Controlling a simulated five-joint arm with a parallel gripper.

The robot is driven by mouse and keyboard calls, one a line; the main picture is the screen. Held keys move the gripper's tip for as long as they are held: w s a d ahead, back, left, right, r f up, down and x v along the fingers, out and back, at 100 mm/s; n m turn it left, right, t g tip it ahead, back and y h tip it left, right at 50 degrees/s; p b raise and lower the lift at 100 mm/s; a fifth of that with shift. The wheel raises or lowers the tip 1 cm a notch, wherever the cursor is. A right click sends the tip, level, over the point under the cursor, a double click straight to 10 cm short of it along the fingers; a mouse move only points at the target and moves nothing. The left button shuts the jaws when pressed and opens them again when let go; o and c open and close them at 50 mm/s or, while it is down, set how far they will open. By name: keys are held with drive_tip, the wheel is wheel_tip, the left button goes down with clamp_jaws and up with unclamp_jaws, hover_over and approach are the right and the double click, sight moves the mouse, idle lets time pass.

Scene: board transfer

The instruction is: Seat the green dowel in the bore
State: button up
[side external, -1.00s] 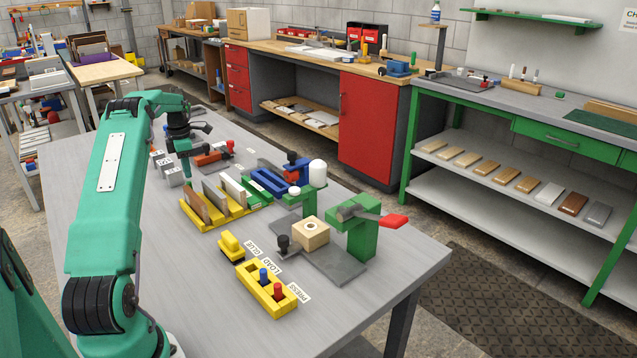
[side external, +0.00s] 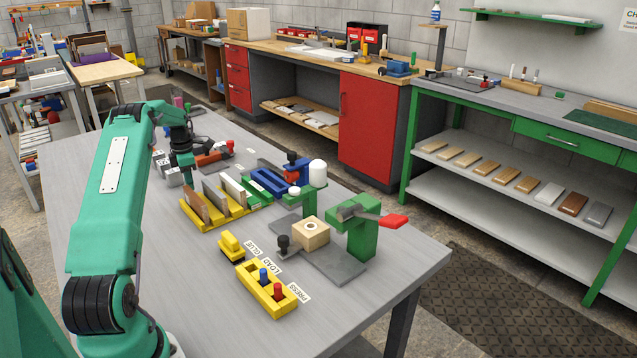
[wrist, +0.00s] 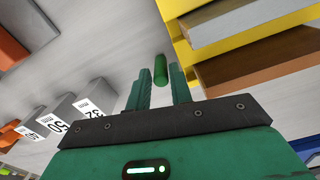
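The green dowel (wrist: 160,69) shows in the wrist view, just past and between the tips of my gripper (wrist: 161,74). Both fingers are apart, with gaps beside the dowel. I cannot tell whether the dowel stands upright. In the side view my gripper (side external: 186,178) is low over the far left of the table, and I cannot make out the dowel there. The bore (side external: 310,226) is a dark-ringed round hole in the top of a pale wooden block (side external: 311,238). The block sits on a grey plate beside a green clamp with a red handle, far from my gripper.
A yellow rack (side external: 207,222) with upright boards stands close right of my gripper; it also shows in the wrist view (wrist: 186,42). Numbered grey blocks (wrist: 72,115) lie to the left. Bare tabletop lies left of the rack.

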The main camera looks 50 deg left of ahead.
drive_tip(key=shift+f, duration=1.65)
clamp_jaws()
